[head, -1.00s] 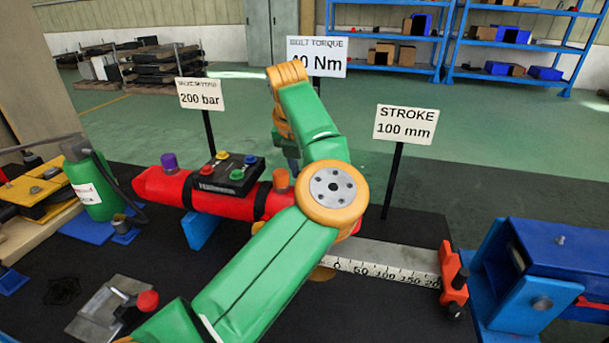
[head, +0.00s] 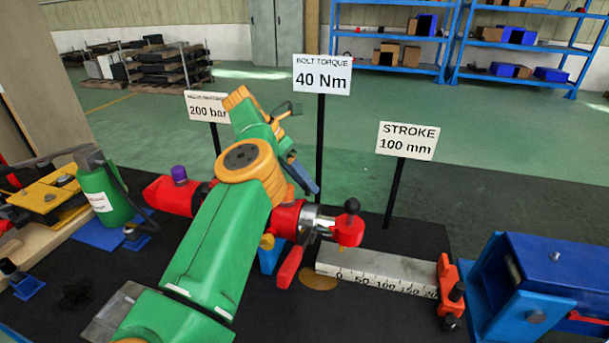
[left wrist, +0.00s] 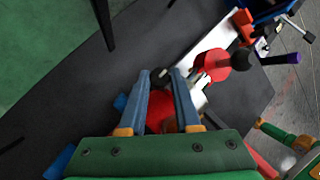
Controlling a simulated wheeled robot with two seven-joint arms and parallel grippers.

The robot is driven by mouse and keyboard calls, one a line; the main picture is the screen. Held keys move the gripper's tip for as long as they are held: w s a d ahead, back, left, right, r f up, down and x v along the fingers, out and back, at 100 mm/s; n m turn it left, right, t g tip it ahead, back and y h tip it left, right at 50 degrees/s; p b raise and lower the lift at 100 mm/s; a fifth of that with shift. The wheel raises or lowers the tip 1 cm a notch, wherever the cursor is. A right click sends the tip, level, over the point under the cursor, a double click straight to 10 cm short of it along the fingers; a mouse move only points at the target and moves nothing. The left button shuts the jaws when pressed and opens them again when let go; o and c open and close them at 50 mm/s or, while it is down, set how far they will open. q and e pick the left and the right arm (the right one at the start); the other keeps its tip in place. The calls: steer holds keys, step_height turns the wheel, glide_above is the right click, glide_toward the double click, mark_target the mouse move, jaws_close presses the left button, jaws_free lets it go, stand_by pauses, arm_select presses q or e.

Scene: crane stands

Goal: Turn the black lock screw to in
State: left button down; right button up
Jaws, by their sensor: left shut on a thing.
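My left gripper (head: 314,188) is over the red cylinder (head: 172,195), near its silver-collared right end, and its blue fingers point down. In the left wrist view my left gripper (left wrist: 160,73) is shut on a small black piece, the black lock screw (left wrist: 158,79), between its fingertips. The fingers hide part of the screw, so its turn angle cannot be told. In the head view the screw is hidden by the gripper. A separate black ball knob (head: 352,205) stands on the red end piece (head: 347,231).
A white ruler block (head: 376,268) and an orange stop (head: 450,283) lie to the right, before a blue stand (head: 545,275). Sign posts, including the stroke sign (head: 408,141), stand behind. A green bottle (head: 106,195) is at left.

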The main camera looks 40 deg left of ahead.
stand_by(0.6)
arm_select(q)
steer(key=c, duration=0.6)
jaws_free()
steer(key=shift+w, duration=0.1)
steer(key=p+v, duration=0.2)
steer(key=v, duration=0.5)
steer(key=shift+p, duration=0.3)
